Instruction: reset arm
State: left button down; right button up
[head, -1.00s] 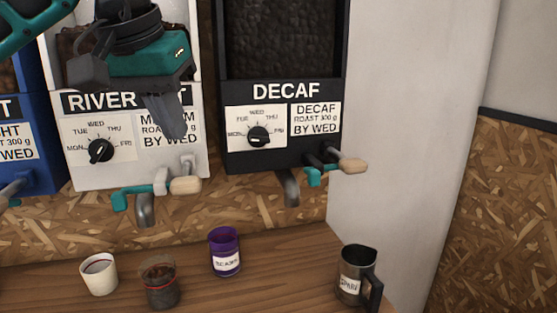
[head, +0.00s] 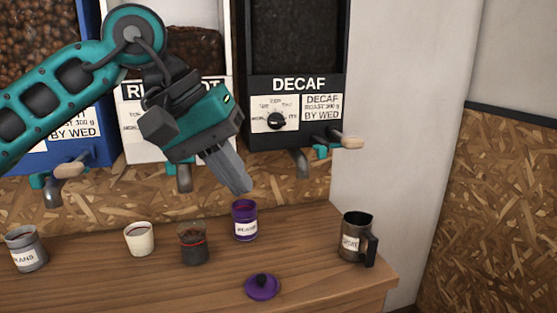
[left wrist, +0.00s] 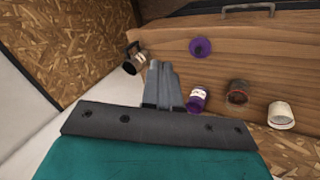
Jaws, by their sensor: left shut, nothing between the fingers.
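My left gripper (head: 238,180) is shut and empty, its fingers together and pointing down and to the right. It hangs in the air in front of the white dispenser, with its tips just above the purple canister in the head view. In the left wrist view its closed fingers (left wrist: 164,84) point over the wooden counter. My teal left arm comes in from the left in the head view. My right gripper is in none of the views.
On the counter (head: 120,292) stand a grey canister (head: 26,250), white cup (head: 139,240), dark glass (head: 194,245), purple canister (head: 244,222) and metal jug (head: 352,238). A purple lid (head: 262,287) lies in front. The DECAF dispenser (head: 292,84) and others line the wall.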

pick_arm(q)
jog(key=s+d+f+n+g+h, duration=0.3)
jog(key=s+d+n+g+h, duration=0.3)
jog(key=d+n+h, duration=0.55)
jog(key=w+a+f+m+t+y, duration=0.2)
jog(key=w+a+f+m+t, duration=0.3)
jog(key=f+m+t, duration=0.8)
jog(key=w+a+f+m+t+y, duration=0.3)
jog(key=a+m+t, duration=0.55)
jog(key=m, duration=0.95)
jog(key=s+a+f+n+g+y, duration=0.2)
jog(key=s+f+n, duration=0.3)
jog(key=f, duration=0.4)
jog(key=s+a+f+n+g+y, duration=0.2)
jog(key=s+a+f+n+y, duration=0.2)
jog(key=f, duration=0.5)
jog(key=s+a+f+n+g+y, duration=0.2)
jog(key=s+a+f+n+y, duration=0.2)
jog(key=s+f+n, duration=0.3)
notch_tip(320, 180, down, 2)
jog(key=shift+s+f+n, duration=0.2)
jog(key=shift+s+n, duration=0.15)
jog(key=shift+n, duration=0.7)
